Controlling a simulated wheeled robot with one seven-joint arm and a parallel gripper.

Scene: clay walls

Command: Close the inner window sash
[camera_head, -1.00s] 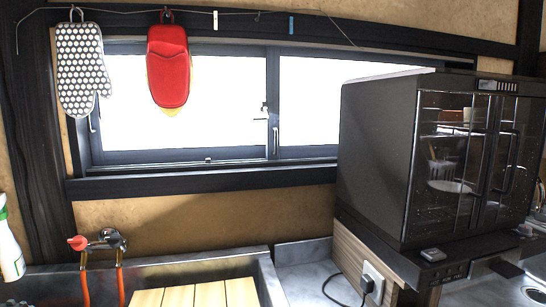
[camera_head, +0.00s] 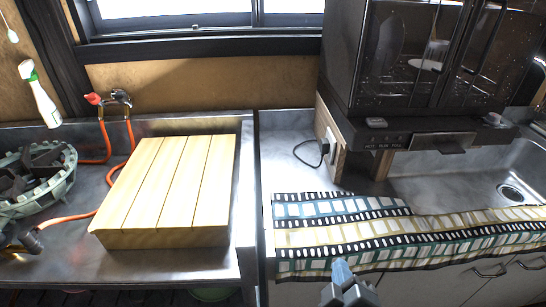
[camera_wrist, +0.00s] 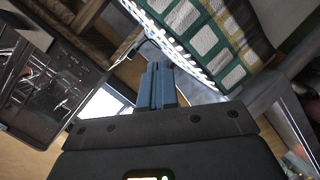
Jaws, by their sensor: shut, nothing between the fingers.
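The dark-framed window (camera_head: 180,30) shows only its lower strip at the top of the head view. Its bright left pane (camera_head: 170,8) and right pane (camera_head: 290,6) meet at a dark upright. Most of the sashes are cut off, and I cannot tell from this strip which is the inner one. A bright patch that looks like the window shows in the wrist view (camera_wrist: 103,104). My gripper (camera_head: 342,270) is low in front of the counter, far below the window and to its right. Its blue-grey fingers are together and empty in the wrist view (camera_wrist: 157,75).
A black cabinet (camera_head: 400,60) stands right of the window. A patterned cloth (camera_head: 400,235) covers the counter's front edge.

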